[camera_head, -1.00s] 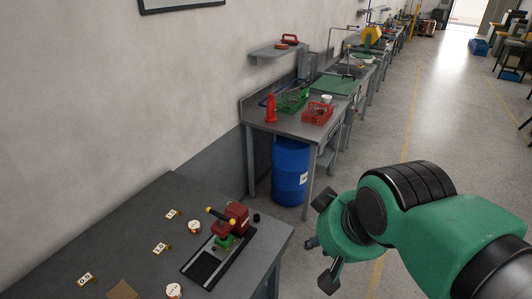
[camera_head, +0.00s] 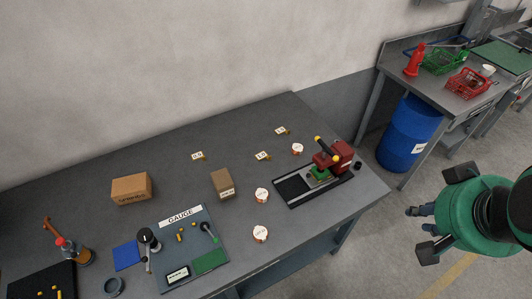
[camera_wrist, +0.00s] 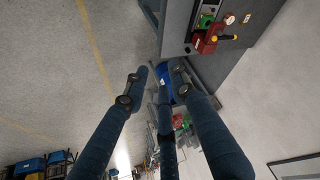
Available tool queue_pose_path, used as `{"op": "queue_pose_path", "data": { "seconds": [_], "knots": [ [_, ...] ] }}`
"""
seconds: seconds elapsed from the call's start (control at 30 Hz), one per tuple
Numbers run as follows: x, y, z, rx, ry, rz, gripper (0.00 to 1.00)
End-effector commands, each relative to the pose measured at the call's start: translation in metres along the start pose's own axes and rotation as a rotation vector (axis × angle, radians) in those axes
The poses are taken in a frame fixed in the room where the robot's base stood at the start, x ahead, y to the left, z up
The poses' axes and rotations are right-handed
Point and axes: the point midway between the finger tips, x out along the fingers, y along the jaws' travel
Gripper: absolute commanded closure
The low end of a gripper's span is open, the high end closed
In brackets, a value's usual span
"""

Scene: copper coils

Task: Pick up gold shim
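No piece can be surely told as the gold shim. Small gold-yellow pieces (camera_head: 180,239) lie on the grey GAUGE board (camera_head: 200,270), and other small yellow bits (camera_head: 56,291) lie on a black tray (camera_head: 30,277) at the lower left. My gripper (camera_head: 420,218) is at the right in the head view, over the floor beyond the bench's right end and far from these pieces. In the wrist view my gripper (camera_wrist: 158,78) has its dark fingers spread apart, with nothing between them.
A blue barrel (camera_head: 403,135) stands under the neighbouring bench. Open floor lies at the right.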

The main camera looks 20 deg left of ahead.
Motion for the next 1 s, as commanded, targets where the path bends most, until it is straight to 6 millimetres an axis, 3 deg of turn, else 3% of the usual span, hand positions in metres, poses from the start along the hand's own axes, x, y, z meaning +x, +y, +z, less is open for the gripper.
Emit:
{"op": "queue_pose_path", "data": {
  "seconds": [0.73,1.0],
  "knots": [
    [0.000,0.000,-0.001,0.001,-0.001,-0.001,0.74],
    [0.003,-0.007,-0.022,0.027,-0.021,-0.010,0.74]
  ]
}}
